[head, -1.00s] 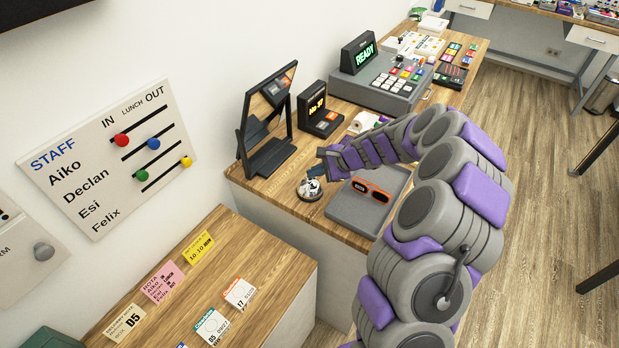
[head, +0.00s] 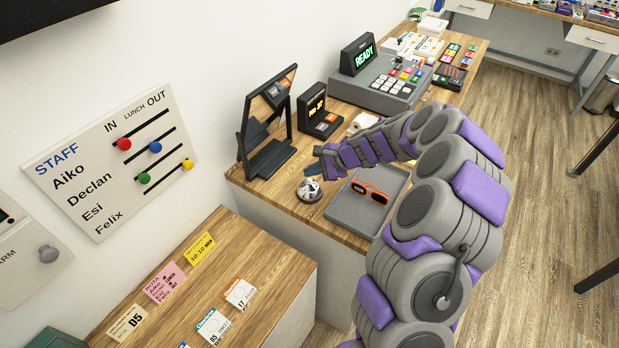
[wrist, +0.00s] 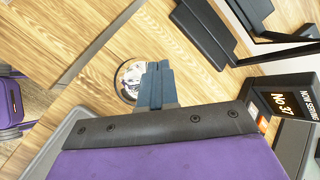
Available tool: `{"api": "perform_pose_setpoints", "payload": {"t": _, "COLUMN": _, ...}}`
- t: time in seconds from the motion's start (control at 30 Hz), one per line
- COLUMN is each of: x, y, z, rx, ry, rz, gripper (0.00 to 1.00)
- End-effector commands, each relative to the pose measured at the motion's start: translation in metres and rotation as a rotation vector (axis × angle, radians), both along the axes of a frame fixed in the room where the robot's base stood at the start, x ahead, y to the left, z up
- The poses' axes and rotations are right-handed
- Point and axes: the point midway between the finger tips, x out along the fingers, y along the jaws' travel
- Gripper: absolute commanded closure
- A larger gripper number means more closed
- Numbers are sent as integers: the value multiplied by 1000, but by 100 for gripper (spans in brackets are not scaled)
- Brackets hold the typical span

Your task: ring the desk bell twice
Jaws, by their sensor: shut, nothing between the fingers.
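The desk bell (head: 309,189) is a small silver dome with a dark base, on the wooden counter at its front left, left of the grey tray. It also shows in the wrist view (wrist: 128,80), partly hidden behind the fingers. My gripper (head: 313,169) has blue-grey fingers that are shut together and hold nothing. In the head view the fingertips appear just above and beyond the bell. In the wrist view the closed fingers (wrist: 157,70) overlap the bell's right edge. I cannot tell the exact height of the gap.
A grey tray (head: 343,213) with orange glasses (head: 370,191) lies right of the bell. A black-framed mirror (head: 268,115) stands behind-left. A number display (head: 318,122) and a cash register (head: 385,82) stand farther back. A lower wooden desk (head: 255,260) with notes is in front.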

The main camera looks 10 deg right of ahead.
Motion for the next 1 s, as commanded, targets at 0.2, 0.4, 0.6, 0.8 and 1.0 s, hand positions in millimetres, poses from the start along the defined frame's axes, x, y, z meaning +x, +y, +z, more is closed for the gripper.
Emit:
{"api": "perform_pose_setpoints", "payload": {"t": 0.2, "x": 0, "y": 0, "z": 0, "rx": -1, "ry": 0, "rz": -1, "gripper": 100}}
{"api": "perform_pose_setpoints", "payload": {"t": 0.4, "x": 0, "y": 0, "z": 9, "rx": -1, "ry": -1, "rz": -1, "gripper": 100}}
{"api": "perform_pose_setpoints", "payload": {"t": 0.6, "x": 0, "y": -1, "z": 28, "rx": -1, "ry": -1, "rz": -1, "gripper": 100}}
{"api": "perform_pose_setpoints", "payload": {"t": 0.8, "x": 0, "y": -1, "z": 46, "rx": -1, "ry": -1, "rz": -1, "gripper": 100}}
{"api": "perform_pose_setpoints", "payload": {"t": 1.0, "x": 0, "y": -1, "z": 50, "rx": -1, "ry": -1, "rz": -1, "gripper": 100}}
